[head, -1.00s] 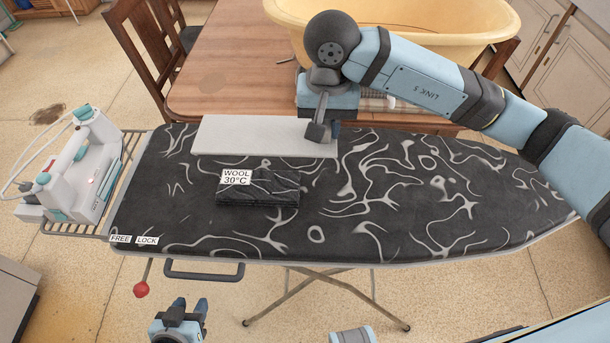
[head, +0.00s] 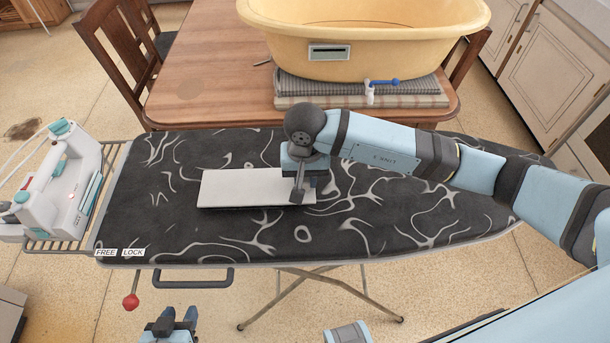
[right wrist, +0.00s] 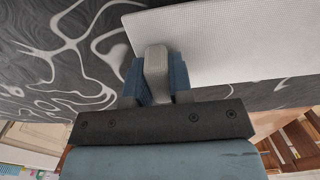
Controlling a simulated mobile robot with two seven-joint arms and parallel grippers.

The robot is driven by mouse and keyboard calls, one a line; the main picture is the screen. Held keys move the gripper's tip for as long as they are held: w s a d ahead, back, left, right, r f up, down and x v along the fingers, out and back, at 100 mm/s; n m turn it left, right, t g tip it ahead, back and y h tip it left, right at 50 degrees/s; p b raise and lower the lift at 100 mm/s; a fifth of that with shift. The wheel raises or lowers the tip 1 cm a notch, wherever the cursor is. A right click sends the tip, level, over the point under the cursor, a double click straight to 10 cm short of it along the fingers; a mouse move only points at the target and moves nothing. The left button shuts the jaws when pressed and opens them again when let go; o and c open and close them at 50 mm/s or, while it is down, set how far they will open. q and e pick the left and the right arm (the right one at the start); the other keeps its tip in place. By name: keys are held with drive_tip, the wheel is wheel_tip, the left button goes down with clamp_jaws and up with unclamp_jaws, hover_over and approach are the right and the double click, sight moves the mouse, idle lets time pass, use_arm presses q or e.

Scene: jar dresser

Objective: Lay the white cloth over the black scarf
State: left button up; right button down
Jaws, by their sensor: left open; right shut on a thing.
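The white cloth (head: 245,188) lies as a flat, pale rectangle low over the left-middle of the ironing board in the head view. It also fills the upper right of the right wrist view (right wrist: 230,45). My right gripper (head: 298,190) is shut on the cloth's right end; its fingers also show in the right wrist view (right wrist: 156,78). The black scarf is not visible; the cloth covers the spot where it lay. I cannot tell whether the cloth rests on it. My left gripper (head: 170,325) is open and empty, in front of the board near the bottom edge.
The patterned black ironing board (head: 400,210) is clear to the right under my arm. A white and teal iron (head: 62,185) stands on the rack at the left end. Behind is a wooden table (head: 205,85) with a yellow tub (head: 400,50) and folded checked cloths (head: 350,100).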

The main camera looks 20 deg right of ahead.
drive_tip(key=shift+f+b, duration=0.15)
drive_tip(key=shift+b, duration=0.15)
drive_tip(key=c, duration=1)
unclamp_jaws()
use_arm(q)
drive_tip(key=shift+d+f, duration=0.1)
drive_tip(key=shift+d, duration=0.15)
use_arm(e)
drive_tip(key=shift+r+p, duration=0.25)
drive_tip(key=shift+p, duration=0.05)
use_arm(q)
drive_tip(key=shift+f+b, duration=0.1)
drive_tip(key=shift+b, duration=0.25)
use_arm(e)
wheel_tip(320, 180, up, 12)
drive_tip(key=shift+f, duration=0.1)
use_arm(q)
drive_tip(key=shift+w, duration=0.1)
